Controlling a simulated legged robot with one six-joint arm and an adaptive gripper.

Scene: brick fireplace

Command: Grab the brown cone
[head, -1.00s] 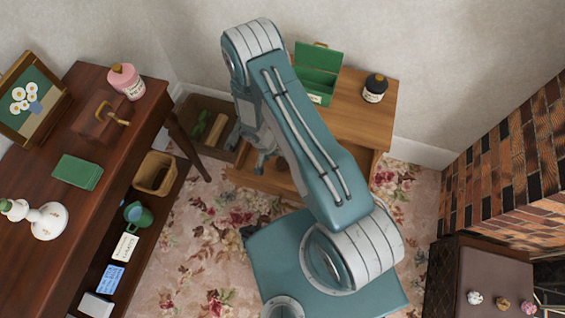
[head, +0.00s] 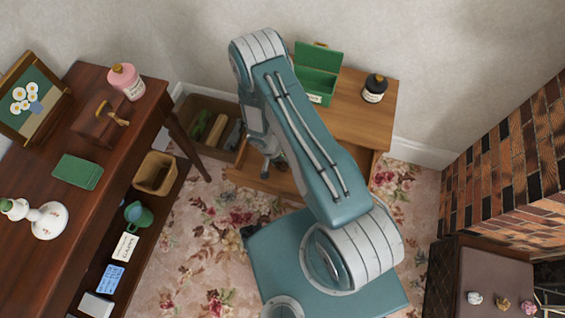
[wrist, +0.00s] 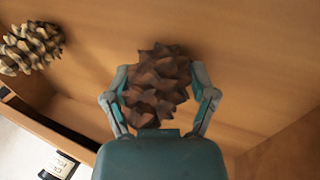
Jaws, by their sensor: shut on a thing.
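The brown cone (wrist: 158,84) is a dark pine cone in the middle of the wrist view. My gripper (wrist: 160,92) has one finger against each side of it and is shut on it. The cone is in front of a wooden surface; whether it touches that surface I cannot tell. In the head view my gripper (head: 272,166) is over the open drawer (head: 246,178) of the small wooden table, and my arm hides much of that area. A paler grey-and-cream cone (wrist: 30,48) lies apart at the upper left of the wrist view.
The small table (head: 345,112) carries an open green box (head: 318,74) and a dark bottle (head: 374,88). A bin (head: 212,128) with several items stands left of the drawer. A dark wooden desk (head: 45,187) is at the left, a brick fireplace (head: 500,175) at the right.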

